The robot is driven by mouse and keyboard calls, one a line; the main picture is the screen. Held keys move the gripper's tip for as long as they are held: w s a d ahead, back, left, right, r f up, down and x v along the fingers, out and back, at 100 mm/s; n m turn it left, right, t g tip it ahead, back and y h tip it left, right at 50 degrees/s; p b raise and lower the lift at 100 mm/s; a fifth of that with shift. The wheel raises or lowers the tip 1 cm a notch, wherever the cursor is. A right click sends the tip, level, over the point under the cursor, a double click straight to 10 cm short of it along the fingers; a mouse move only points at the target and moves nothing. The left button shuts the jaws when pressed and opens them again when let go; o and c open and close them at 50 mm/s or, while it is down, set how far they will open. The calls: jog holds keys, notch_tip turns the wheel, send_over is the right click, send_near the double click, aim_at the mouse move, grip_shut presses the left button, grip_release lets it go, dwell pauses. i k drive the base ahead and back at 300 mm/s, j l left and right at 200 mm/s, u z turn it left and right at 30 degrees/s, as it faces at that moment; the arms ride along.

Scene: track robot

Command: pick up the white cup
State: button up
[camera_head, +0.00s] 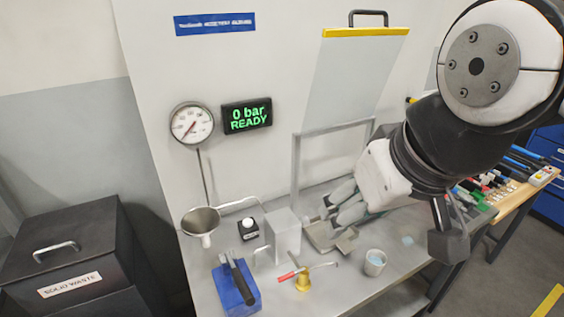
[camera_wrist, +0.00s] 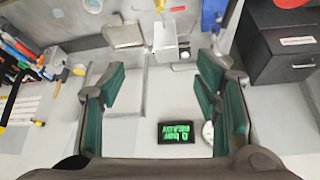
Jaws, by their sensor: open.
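The white cup (camera_head: 375,262) stands upright near the front of the grey bench in the head view, with something greyish inside it. In the wrist view the white cup (camera_wrist: 92,5) is at the top edge, left of centre, and partly cut off. My gripper (camera_head: 337,207) is above the bench, behind and left of the cup, apart from it. In the wrist view my gripper (camera_wrist: 160,63) has its green-padded fingers spread wide, with nothing held between them.
A metal tray (camera_head: 322,235) and a grey block (camera_head: 283,235) stand left of the cup. A red-handled valve (camera_head: 303,280), blue holder (camera_head: 236,285) and metal funnel (camera_head: 201,222) are further left. A raised clear panel (camera_head: 350,80) hangs behind. Bench right of the cup is mostly clear.

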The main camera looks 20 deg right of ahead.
aim_at(376, 260)
jog(key=k+z, duration=0.1)
jog(key=k, duration=0.55)
jog(key=j+z, duration=0.15)
jog(key=z, duration=1.45)
jog(key=k+j+z, duration=0.2)
jog(key=k, duration=0.25)
